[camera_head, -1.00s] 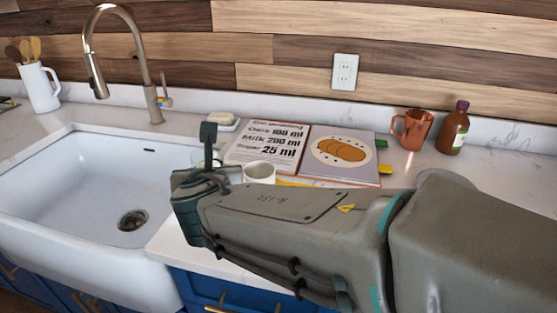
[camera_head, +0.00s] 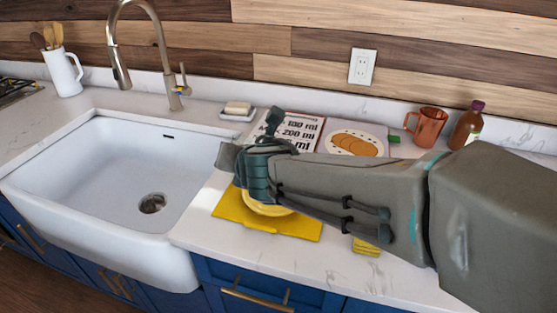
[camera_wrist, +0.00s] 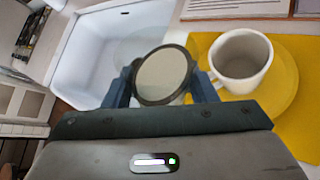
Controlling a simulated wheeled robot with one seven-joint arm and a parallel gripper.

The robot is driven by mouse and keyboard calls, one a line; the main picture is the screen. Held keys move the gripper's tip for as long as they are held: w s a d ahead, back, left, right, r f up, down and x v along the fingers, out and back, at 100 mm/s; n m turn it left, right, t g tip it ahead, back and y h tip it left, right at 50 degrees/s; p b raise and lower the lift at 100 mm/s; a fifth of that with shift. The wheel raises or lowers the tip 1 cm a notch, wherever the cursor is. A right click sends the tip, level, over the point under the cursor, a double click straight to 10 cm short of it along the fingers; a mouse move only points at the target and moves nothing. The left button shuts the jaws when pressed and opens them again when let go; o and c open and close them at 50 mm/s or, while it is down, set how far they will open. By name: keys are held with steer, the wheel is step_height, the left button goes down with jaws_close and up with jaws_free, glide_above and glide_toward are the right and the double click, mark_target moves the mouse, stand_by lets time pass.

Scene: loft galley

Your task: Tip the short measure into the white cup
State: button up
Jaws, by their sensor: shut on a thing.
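My gripper (camera_wrist: 164,84) is shut on a small clear-walled measure (camera_wrist: 163,74), which shows a dark ring around a pale round face. Its clear wall shows faintly beyond the ring; how much it holds I cannot tell. The white cup (camera_wrist: 240,57) stands upright just right of the measure, on a yellow saucer (camera_wrist: 287,84); no liquid is plain inside it. In the head view my gripper (camera_head: 238,162) is above the counter by the sink edge, over the left part of the yellow mat (camera_head: 234,209). The arm hides the cup there, and the measure is not clear.
The sink (camera_head: 120,165) lies open to the left, under the tap (camera_head: 160,50). An open recipe book (camera_head: 305,128), partly covered by my arm, lies behind. A copper mug (camera_head: 428,126) and brown bottle (camera_head: 466,126) stand at the back right.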

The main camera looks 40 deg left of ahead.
steer(key=shift+w+d+f+m+g+p, duration=0.2)
steer(key=shift+w+f+m+g+p, duration=0.15)
steer(key=shift+w+m+g+p, duration=0.25)
stand_by(0.5)
steer(key=shift+w+d+r+m+g+p, duration=0.15)
steer(key=shift+r+m+g+p, duration=0.3)
steer(key=shift+p, duration=0.85)
steer(key=shift+r+m+g+y+p, duration=0.35)
steer(key=shift+m+g+y+p, duration=0.15)
steer(key=shift+p, duration=0.55)
steer(key=shift+w+f+m+g, duration=0.1)
steer(key=shift+f+m+g, duration=0.3)
steer(key=shift+g, duration=0.15)
stand_by(1.0)
steer(key=shift+r+m+g+y+p, duration=0.4)
steer(key=shift+m+g+p, duration=0.1)
steer(key=shift+p, duration=0.75)
steer(key=shift+w+d+f+m+g+y+p, duration=0.15)
steer(key=shift+w+f+m+g+y+p, duration=0.2)
steer(key=shift+w+m+g+p, duration=0.25)
stand_by(1.1)
